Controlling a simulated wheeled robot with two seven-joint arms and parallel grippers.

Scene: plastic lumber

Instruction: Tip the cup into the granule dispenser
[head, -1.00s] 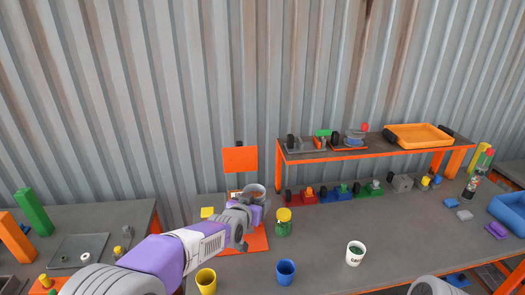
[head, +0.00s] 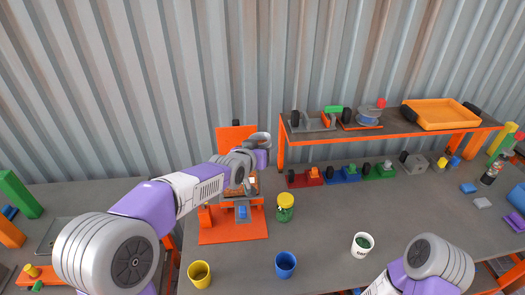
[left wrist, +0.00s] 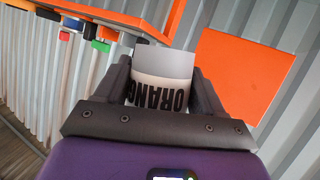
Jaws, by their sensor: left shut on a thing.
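The cup (left wrist: 160,78) is pale, with black lettering that begins "ORANG". In the left wrist view it sits between the dark fingers of my left gripper (left wrist: 160,95), which is shut on it. The arm partly hides the dispenser, and the cup's contents and exact tilt cannot be told. The granule dispenser (head: 215,234) has an orange base plate and a small blue part low at its front. My right gripper is out of view.
A yellow cup (head: 200,275), a blue cup (head: 286,265) and a white cup with dark green contents (head: 362,245) stand in front. An orange-edged shelf (head: 390,134) stands behind, on the right.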

